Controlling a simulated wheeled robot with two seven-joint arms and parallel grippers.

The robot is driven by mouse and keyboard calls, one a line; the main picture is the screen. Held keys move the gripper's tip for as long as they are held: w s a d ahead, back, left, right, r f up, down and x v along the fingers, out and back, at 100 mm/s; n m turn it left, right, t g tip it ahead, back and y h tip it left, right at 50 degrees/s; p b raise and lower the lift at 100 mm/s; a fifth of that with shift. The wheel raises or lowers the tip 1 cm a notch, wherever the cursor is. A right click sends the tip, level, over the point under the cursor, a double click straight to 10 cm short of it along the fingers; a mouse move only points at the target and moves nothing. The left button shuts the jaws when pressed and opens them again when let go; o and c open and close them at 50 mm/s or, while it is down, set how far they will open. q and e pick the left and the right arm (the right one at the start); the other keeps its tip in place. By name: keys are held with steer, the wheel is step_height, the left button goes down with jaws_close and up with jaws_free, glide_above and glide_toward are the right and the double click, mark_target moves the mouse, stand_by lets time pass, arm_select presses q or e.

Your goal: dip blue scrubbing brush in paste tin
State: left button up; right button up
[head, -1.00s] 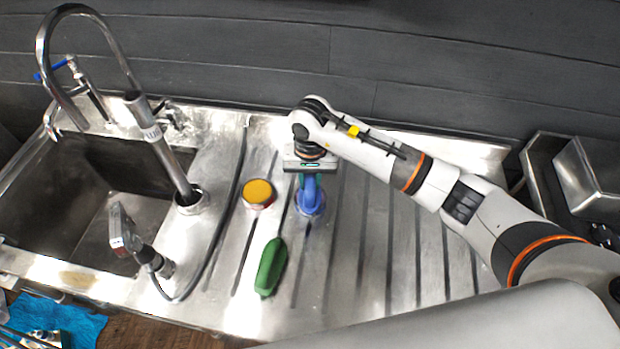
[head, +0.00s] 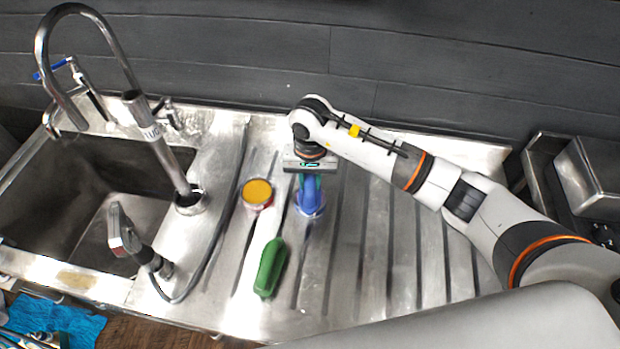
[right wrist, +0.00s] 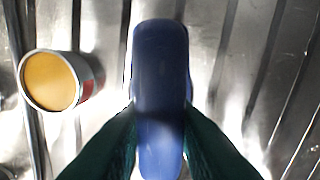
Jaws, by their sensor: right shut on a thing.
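The blue scrubbing brush (head: 311,203) is on the ribbed steel drainboard, under my right gripper (head: 309,180). In the right wrist view, the green fingers of the right gripper (right wrist: 160,135) are shut on the blue brush (right wrist: 160,75), one on each side. Its bristles are hidden, and I cannot tell whether it touches the board. The paste tin (head: 257,194), round and red-sided with an orange-yellow top, stands just left of the brush. It also shows at the left of the right wrist view (right wrist: 56,82), apart from the brush. My left gripper is not in view.
A green handled object (head: 269,267) lies in front of the tin. Left are a black hose (head: 215,235), a spray head (head: 125,235), a tall tap (head: 150,125) and the sink (head: 90,190). The drainboard (head: 375,245) is clear to the right. A dark wall is behind.

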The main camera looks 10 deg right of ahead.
mark_target(310, 178)
steer(key=shift+s+f, duration=0.15)
steer(key=shift+f, duration=0.1)
steer(key=shift+r+p, duration=0.55)
steer(key=shift+r, duration=0.7)
steer(key=shift+r+p, duration=0.85)
steer(key=shift+r, duration=1.6)
